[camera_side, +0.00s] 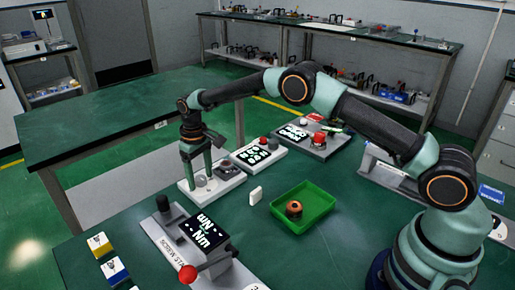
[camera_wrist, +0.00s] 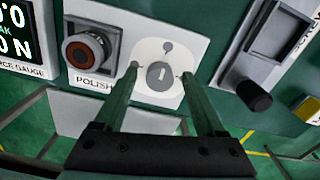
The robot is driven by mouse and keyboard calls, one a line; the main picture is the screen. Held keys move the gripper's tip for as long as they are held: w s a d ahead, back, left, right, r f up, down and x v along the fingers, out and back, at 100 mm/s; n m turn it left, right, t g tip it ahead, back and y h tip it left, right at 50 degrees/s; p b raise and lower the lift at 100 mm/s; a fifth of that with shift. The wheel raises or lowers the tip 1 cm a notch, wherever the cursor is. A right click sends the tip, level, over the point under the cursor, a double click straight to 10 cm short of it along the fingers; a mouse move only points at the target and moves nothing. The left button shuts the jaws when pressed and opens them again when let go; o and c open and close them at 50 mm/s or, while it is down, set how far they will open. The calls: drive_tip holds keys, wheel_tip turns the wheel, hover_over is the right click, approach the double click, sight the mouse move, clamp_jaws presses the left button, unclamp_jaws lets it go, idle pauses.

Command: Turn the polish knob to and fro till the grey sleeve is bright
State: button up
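The grey polish knob (camera_wrist: 161,75) sits on a round white dial plate of the white polish unit (camera_wrist: 125,23), its pointer mark upright in the wrist view. My gripper (camera_wrist: 160,71) has one finger on each side of the knob, with a visible gap on both sides, so it looks open around it. A dark grey sleeve (camera_wrist: 85,50) with a reddish-brown middle sits in a square grey holder left of the knob. In the side view my gripper (camera_side: 199,180) points down at the polish unit (camera_side: 229,184); the knob is partly hidden by the fingers there.
A gauge with a lit display (camera_wrist: 18,35) stands left of the unit in the wrist view. A grey device with a black handle (camera_wrist: 254,95) stands at right.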

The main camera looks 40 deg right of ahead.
wheel_tip(320, 180, up, 12)
idle(0.8)
drive_tip(key=shift+r, duration=0.1)
drive_tip(key=t, duration=0.4)
approach(202, 178)
drive_tip(key=shift+y, duration=0.4)
drive_tip(key=x, duration=0.9)
drive_tip(key=shift+w+d+r, duration=0.1)
drive_tip(key=shift+w+d, duration=0.05)
drive_tip(key=shift+d, duration=0.1)
